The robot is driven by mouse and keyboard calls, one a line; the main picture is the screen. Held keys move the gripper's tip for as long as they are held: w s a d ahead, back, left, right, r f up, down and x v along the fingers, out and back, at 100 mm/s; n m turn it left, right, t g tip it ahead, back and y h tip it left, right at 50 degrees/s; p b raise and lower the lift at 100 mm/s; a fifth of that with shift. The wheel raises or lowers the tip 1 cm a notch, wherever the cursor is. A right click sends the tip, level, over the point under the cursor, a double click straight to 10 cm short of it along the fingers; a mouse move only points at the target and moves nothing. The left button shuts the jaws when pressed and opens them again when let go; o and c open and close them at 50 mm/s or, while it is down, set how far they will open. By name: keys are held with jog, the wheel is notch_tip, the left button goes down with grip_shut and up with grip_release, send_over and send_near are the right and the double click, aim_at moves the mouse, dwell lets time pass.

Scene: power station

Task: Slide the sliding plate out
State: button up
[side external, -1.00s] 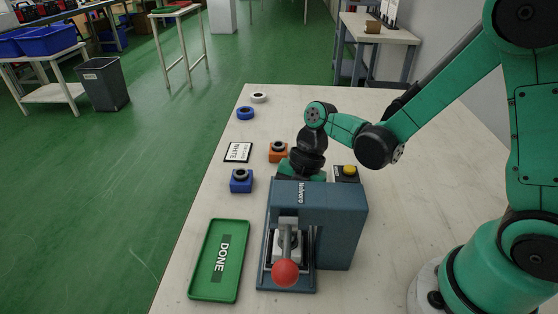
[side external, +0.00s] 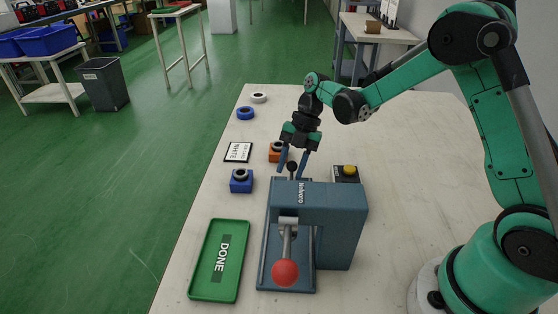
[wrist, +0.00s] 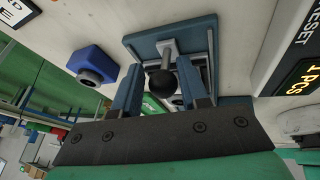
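The blue press (side external: 335,215) stands on the table, with a red ball lever (side external: 285,272) at its front. A black ball knob (side external: 291,167) shows at its back edge, and in the wrist view the knob (wrist: 161,83) sits on a grey bar over a blue plate (wrist: 138,43). I cannot tell which part is the sliding plate. My gripper (side external: 292,168) points down behind the press, open, with one finger on each side of the knob. In the wrist view gaps show between the knob and both fingers (wrist: 163,88).
A green DONE tray (side external: 219,262) lies left of the press.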

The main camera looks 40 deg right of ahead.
jog(key=v, duration=0.5)
jog(key=shift+d+r, duration=0.1)
jog(key=shift+r, duration=0.2)
